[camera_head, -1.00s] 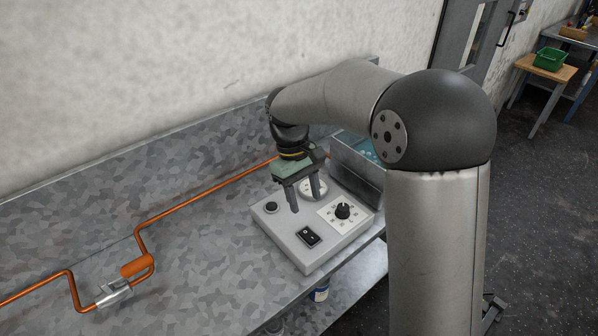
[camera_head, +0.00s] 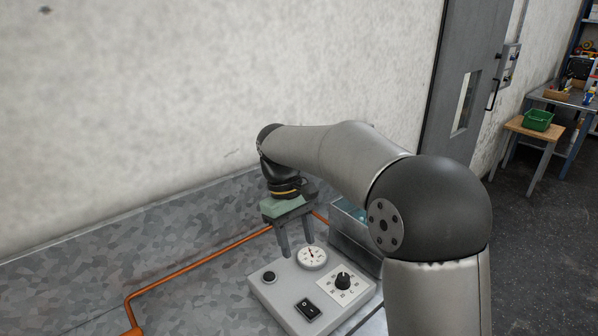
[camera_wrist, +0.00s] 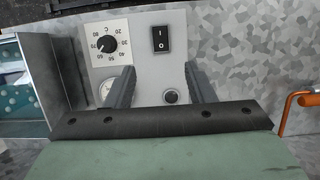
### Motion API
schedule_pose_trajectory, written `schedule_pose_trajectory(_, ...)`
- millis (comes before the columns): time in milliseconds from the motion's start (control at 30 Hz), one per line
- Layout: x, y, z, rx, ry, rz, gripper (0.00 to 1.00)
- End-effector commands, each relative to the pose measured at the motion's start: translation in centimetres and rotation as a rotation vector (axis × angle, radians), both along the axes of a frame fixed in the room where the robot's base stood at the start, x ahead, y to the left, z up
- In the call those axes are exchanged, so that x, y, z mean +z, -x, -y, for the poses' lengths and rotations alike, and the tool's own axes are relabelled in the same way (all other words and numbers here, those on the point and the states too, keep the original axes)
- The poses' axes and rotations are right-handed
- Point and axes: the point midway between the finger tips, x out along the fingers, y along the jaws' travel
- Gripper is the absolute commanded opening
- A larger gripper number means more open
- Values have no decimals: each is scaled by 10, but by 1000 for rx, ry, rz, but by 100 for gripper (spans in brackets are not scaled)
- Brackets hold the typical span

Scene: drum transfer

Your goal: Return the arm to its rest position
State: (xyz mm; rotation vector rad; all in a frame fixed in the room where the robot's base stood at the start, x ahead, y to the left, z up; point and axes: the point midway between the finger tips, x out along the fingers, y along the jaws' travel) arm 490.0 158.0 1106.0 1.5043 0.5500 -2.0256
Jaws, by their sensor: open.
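My gripper (camera_head: 296,248) is open and empty, pointing down above the back part of the grey control box (camera_head: 290,299). Its two fingers also show in the wrist view (camera_wrist: 160,80), apart, with the box's panel between and beyond them. The box carries a dial knob (camera_head: 342,281), a round gauge (camera_head: 312,257), a black rocker switch (camera_head: 307,308) and a round black button (camera_head: 269,276). In the wrist view a finger partly hides the gauge (camera_wrist: 105,90). My arm reaches over from the right in the head view.
A metal bin (camera_head: 352,240) stands right behind the box, partly hidden by my arm. An orange pipe (camera_head: 195,264) runs along the bench (camera_head: 70,290) at left. The wall is behind. A green crate (camera_head: 538,119) sits on a wooden table at far right.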

Motion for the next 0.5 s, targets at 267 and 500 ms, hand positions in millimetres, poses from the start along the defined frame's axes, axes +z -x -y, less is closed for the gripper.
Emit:
schedule_pose_trajectory(267, 2, 72, 72, -218, -14, 123, 49)
schedule_pose_trajectory(500, -33, 177, 138, -525, -78, 267, 49)
